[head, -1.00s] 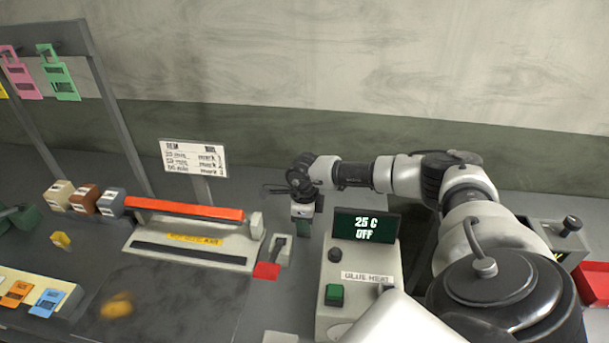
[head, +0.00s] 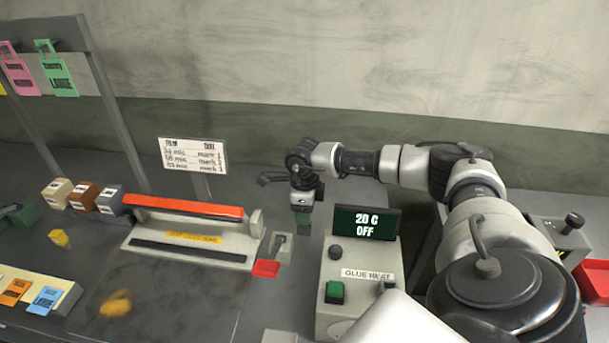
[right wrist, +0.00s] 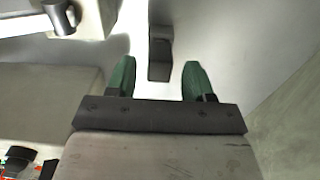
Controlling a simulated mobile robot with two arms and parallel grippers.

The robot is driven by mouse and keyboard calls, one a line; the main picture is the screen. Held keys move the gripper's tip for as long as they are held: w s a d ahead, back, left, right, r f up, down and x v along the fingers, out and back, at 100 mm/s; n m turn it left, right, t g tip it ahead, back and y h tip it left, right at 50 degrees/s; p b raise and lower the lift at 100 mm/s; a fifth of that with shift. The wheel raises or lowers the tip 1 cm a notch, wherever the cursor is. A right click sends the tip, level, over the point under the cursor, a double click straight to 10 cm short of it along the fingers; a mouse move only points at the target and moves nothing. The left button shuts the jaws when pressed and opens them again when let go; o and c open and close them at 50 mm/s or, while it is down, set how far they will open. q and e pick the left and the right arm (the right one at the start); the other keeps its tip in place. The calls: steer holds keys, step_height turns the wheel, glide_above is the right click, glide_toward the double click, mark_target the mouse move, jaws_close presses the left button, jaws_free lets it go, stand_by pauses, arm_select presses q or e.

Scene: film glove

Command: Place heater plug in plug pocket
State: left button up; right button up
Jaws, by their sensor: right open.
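My right gripper (head: 302,222) hangs downward behind and left of the glue heat box (head: 335,290), above the grey bench. In the right wrist view its two green fingers (right wrist: 158,80) are spread apart with nothing held between them. A small dark upright block (right wrist: 160,52) on a pale surface shows beyond the gap between the fingertips, apart from them. I cannot tell whether this block is the heater plug or part of the plug pocket. Neither is clearly recognisable in the head view. My left gripper is out of view.
The box's display (head: 366,224) reads 20 C OFF. A sealer with a red bar (head: 185,207) lies left of my gripper, with a small lever unit (head: 281,247) and red tab (head: 265,269) beside it. A sign (head: 193,154) stands behind. A red bin (head: 594,280) is far right.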

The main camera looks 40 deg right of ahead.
step_height(320, 180, up, 9)
steer(key=b, duration=0.2)
stand_by(0.5)
